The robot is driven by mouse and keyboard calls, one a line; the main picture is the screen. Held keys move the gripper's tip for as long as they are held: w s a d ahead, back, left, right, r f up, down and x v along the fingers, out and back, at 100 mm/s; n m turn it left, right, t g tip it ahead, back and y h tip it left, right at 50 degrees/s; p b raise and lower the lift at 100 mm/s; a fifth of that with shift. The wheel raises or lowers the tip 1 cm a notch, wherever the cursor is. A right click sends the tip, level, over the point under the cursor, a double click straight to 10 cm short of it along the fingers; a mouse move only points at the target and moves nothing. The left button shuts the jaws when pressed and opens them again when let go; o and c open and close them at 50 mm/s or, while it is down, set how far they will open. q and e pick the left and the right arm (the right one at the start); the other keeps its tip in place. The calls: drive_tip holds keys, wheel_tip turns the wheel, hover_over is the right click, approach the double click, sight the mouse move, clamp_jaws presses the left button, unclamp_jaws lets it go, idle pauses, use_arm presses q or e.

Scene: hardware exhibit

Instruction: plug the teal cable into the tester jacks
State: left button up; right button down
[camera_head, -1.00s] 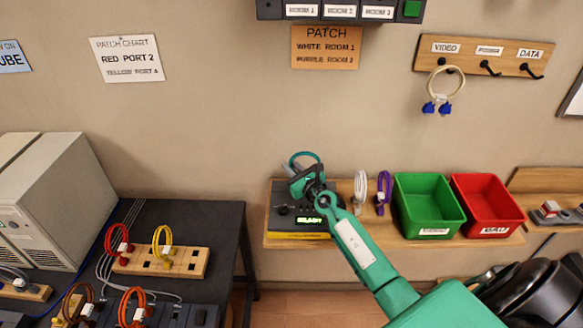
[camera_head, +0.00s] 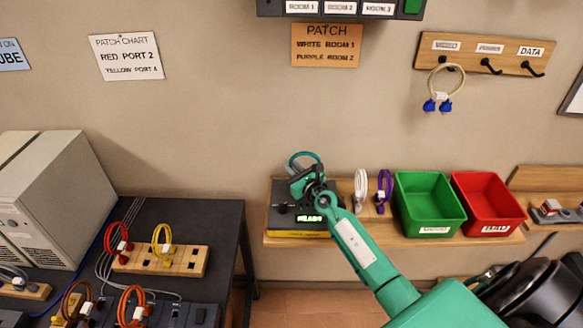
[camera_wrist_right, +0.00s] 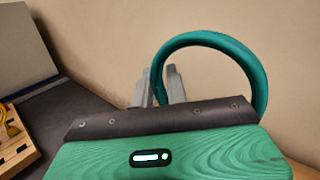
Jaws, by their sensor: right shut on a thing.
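The teal cable (camera_head: 303,155) is a loop above the tester in the head view. In the right wrist view the cable (camera_wrist_right: 262,65) arcs up from between the fingers and down to the right. My right gripper (camera_head: 303,182) is shut on the cable, directly over the tester. The tester (camera_head: 284,219) is a dark box with a lit green display and a yellow base, on the wooden shelf. Its jacks and the cable's plug ends are hidden behind my gripper and arm, so I cannot tell whether they touch. My left gripper is out of view.
A white cable (camera_head: 361,190) and a purple cable (camera_head: 383,190) stand right of the tester. Further right are a green bin (camera_head: 428,207) and a red bin (camera_head: 489,206). A dark table (camera_head: 215,228) with red and yellow cables is at left.

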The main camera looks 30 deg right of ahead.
drive_tip(key=shift+f, duration=0.3)
idle(0.6)
drive_tip(key=c, duration=0.7)
unclamp_jaws()
drive_tip(key=shift+s+d, duration=0.1)
drive_tip(key=shift+s, duration=1.25)
drive_tip(key=shift+s+d+p, duration=0.15)
drive_tip(key=shift+s+p, duration=0.3)
drive_tip(key=shift+s, duration=2)
